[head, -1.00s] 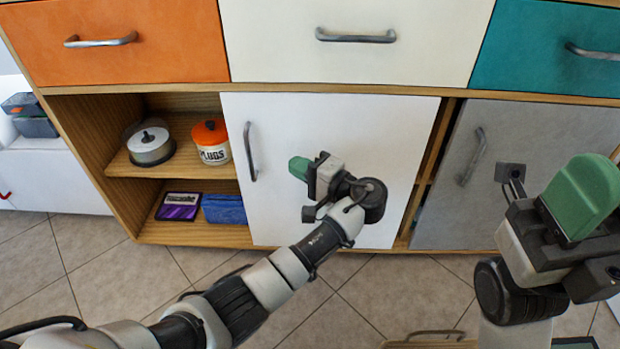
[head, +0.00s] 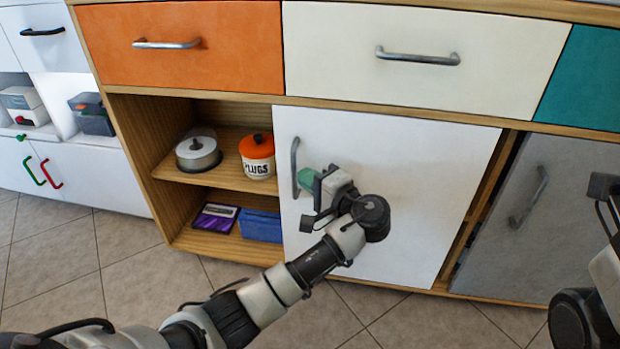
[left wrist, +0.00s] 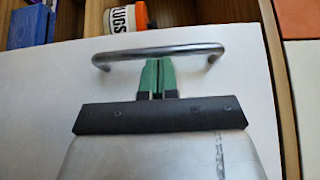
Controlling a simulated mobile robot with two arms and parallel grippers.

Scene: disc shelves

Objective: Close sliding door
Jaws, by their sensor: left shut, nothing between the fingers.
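The white sliding door (head: 400,200) covers the middle of the low cabinet, and the compartment to its left stands open. Its vertical grey handle (head: 295,167) is near the door's left edge; it also shows in the left wrist view (left wrist: 185,49). My left gripper (head: 304,178) is shut and empty, with green fingertips just to the right of the handle. In the left wrist view the fingertips (left wrist: 158,64) are right beside the middle of the handle bar; whether they touch it I cannot tell.
The open shelves hold a disc spindle (head: 198,151), an orange-lidded plugs jar (head: 257,160), a purple box (head: 215,217) and a blue case (head: 261,225). A grey door (head: 555,215) is at the right. Orange (head: 185,45) and cream (head: 430,45) drawers are above. Tiled floor is clear in front.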

